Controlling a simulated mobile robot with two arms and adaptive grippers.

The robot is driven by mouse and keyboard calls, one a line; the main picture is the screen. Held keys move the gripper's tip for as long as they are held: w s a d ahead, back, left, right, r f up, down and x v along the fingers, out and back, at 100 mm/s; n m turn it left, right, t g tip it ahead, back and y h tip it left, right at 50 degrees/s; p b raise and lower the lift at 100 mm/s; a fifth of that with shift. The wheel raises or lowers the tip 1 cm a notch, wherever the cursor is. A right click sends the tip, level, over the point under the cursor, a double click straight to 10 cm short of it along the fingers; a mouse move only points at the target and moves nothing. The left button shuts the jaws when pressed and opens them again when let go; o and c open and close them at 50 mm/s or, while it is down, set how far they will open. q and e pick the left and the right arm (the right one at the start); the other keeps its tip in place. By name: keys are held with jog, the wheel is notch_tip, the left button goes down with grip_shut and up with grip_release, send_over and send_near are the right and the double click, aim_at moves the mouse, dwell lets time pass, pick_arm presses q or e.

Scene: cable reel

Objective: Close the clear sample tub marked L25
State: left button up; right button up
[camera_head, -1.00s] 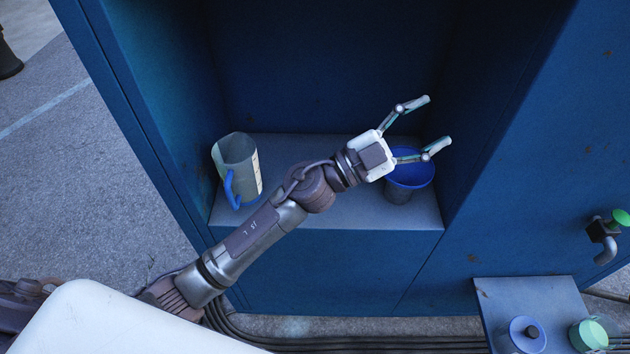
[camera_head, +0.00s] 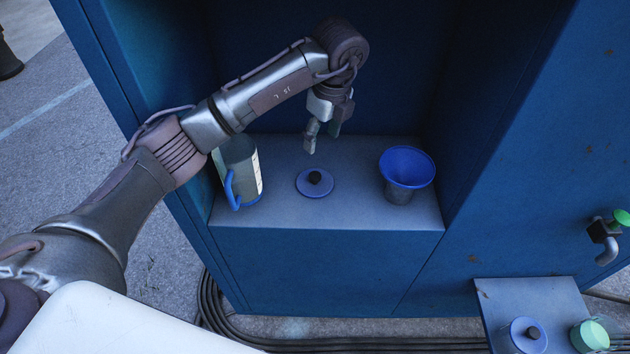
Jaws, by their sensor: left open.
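On the shelf of the blue cabinet, a loose round blue lid (camera_head: 315,190) with a dark knob lies flat. I cannot read an L25 mark on any vessel. My left gripper (camera_head: 324,138) is open and empty, pointing down above and slightly behind the lid, apart from it. My right gripper is not in view.
A grey jug (camera_head: 240,160) with a blue handle stands at the shelf's left end, partly behind my left arm. Cabinet walls bound the shelf (camera_head: 340,210) on both sides. On a lower ledge are a blue-lidded vessel (camera_head: 520,340) and a green-topped one (camera_head: 589,336).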

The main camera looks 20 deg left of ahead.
pick_arm(q)
jog(key=p, duration=0.1)
send_over(315, 175)
jog(key=d, duration=0.1)
jog(key=f, duration=0.8)
jog(key=shift+s+f, duration=0.3)
jog(key=shift+f, duration=0.1)
jog(key=shift+a+f+p, duration=0.1)
jog(key=shift+f+p, duration=0.25)
jog(key=f, duration=0.3)
jog(key=f+p, duration=0.1)
jog(key=shift+w+a+f, duration=0.15)
jog(key=shift+w+a, duration=0.05)
jog(key=shift+a, duration=0.1)
grip_shut()
